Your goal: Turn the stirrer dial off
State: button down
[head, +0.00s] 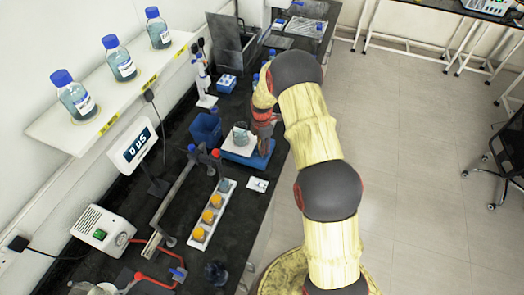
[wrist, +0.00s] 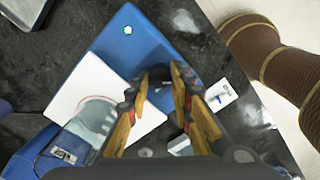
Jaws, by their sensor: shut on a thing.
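The stirrer, a blue base (head: 262,161) with a white top plate, stands on the black bench beside my arm in the head view. In the wrist view the blue base (wrist: 122,38) and white plate (wrist: 80,88) fill the left side. A glass beaker (head: 241,135) of clear liquid is on the plate; it also shows in the wrist view (wrist: 93,120). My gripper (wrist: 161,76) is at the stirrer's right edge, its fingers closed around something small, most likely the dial.
Bottles (head: 74,95) line a shelf above. The floor (head: 420,150) at right is mostly clear.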

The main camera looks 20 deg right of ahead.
jog(key=n+b, duration=0.2)
jog(key=n, duration=0.2)
jog(key=shift+n, duration=0.3)
jog(key=shift+n+b, duration=0.9)
jog(key=shift+n, duration=1)
jog(key=c, duration=1.6)
grip_release()
jog(key=shift+o, duration=0.2)
jog(key=shift+r, duration=4.05)
